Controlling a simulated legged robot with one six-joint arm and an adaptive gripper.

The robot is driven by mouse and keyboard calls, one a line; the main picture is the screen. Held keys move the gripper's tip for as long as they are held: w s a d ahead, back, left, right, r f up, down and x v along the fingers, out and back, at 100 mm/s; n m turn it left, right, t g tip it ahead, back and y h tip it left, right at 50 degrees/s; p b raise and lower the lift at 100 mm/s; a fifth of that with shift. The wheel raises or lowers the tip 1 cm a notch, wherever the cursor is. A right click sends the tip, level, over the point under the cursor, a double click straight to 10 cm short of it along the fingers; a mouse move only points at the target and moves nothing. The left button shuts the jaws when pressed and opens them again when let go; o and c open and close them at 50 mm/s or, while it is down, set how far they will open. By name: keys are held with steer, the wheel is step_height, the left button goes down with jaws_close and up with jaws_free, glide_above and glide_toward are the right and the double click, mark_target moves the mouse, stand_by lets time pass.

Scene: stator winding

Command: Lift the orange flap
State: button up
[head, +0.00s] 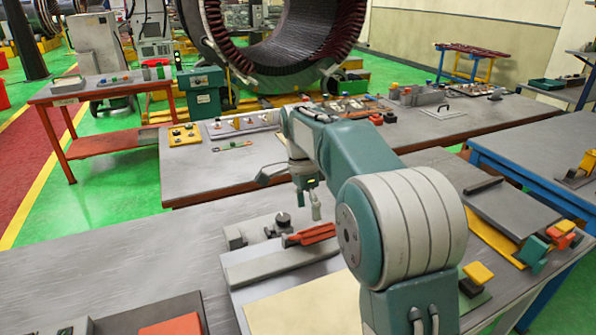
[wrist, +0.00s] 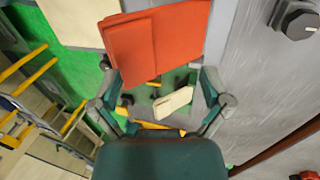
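A red-orange flap (head: 312,234) lies on the grey fixture of the near bench, just below my gripper (head: 307,197). In the wrist view, a flat red-orange piece with a fold line, which looks like the flap (wrist: 158,42), fills the upper middle. My gripper (wrist: 161,80) shows there with its two teal fingers spread to left and right, and the flap's lower edge appears between and beyond them. I see no grip on the flap. Whether a fingertip touches it I cannot tell. My arm hides part of the bench in the head view.
A dark knob (head: 283,220) stands close behind the flap and also shows in the wrist view (wrist: 297,18). A cream panel (head: 305,310) lies in front. Another orange piece (head: 178,325) is at the bottom left.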

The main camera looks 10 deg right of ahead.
steer(key=w+a+r, duration=0.1)
steer(key=w+r, duration=0.5)
steer(key=r, duration=0.1)
steer(key=shift+w+a+r, duration=0.2)
steer(key=shift+w+r, duration=0.05)
steer(key=shift+r, duration=0.15)
stand_by(0.7)
stand_by(0.4)
steer(key=s+d+r+n+t, duration=0.15)
steer(key=s+n, duration=0.25)
steer(key=s, duration=0.4)
steer(key=s+r+n+t, duration=0.2)
steer(key=s+n+t, duration=0.15)
steer(key=s, duration=0.45)
steer(key=s+f+n+t, duration=0.1)
steer(key=s+f+n, duration=0.3)
steer(key=s, duration=0.4)
steer(key=s+f+n+t, duration=0.2)
steer(key=s+f+n, duration=0.2)
steer(key=s+f, duration=0.2)
steer(key=s, duration=0.2)
steer(key=shift+s+d+f+t+y, duration=0.25)
steer(key=shift+s+f+t+y, duration=0.05)
